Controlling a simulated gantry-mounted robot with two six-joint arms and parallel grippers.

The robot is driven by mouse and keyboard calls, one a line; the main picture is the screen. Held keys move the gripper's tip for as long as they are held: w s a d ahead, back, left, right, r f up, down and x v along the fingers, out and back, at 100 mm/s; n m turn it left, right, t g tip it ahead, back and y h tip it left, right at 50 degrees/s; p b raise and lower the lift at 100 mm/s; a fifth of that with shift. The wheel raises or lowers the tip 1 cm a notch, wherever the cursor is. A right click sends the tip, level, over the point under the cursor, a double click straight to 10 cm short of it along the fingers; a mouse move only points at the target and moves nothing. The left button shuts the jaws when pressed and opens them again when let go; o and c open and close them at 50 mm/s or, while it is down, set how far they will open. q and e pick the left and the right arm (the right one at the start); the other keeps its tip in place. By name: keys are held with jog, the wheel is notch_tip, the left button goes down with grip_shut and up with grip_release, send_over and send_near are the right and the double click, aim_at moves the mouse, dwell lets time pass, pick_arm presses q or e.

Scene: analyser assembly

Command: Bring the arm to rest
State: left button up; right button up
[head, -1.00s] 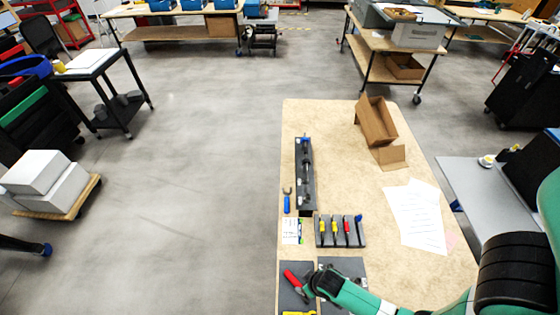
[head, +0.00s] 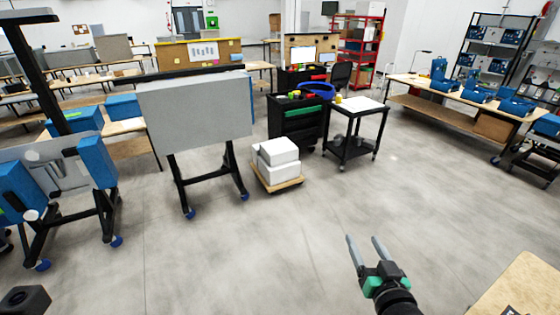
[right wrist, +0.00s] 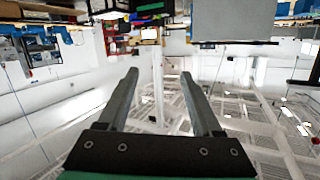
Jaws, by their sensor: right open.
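My right gripper (head: 367,252) is at the lower right of the head view, raised over the bare floor, with its two grey fingers pointing up the picture. The fingers are apart and nothing is between them. In the right wrist view the same gripper (right wrist: 160,85) shows open and empty, with the room upside down beyond it. My left gripper is not in view.
A wooden table corner (head: 520,285) is at the lower right. A grey panel on a wheeled stand (head: 195,112), white boxes on a dolly (head: 276,160), a black cart (head: 352,140) and a blue-and-grey machine (head: 55,180) stand beyond. The floor between is clear.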

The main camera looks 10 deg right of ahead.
notch_tip(320, 180, up, 17)
jog(key=a+t, duration=0.3)
jog(key=t, duration=0.1)
jog(key=s+r+n+t+y, duration=0.1)
jog(key=s+r+t, duration=0.1)
jog(key=s+r, duration=0.3)
jog(key=s+a+r+n+t+y+p, duration=0.1)
jog(key=s+r+t, duration=0.2)
jog(key=r, duration=0.9)
jog(key=s+a+r+n+t+y, duration=0.1)
jog(key=s+r+t, duration=0.2)
jog(key=s+r, duration=0.5)
jog(key=shift+s+r, duration=0.2)
jog(key=shift+s, duration=0.1)
jog(key=shift+a, duration=0.1)
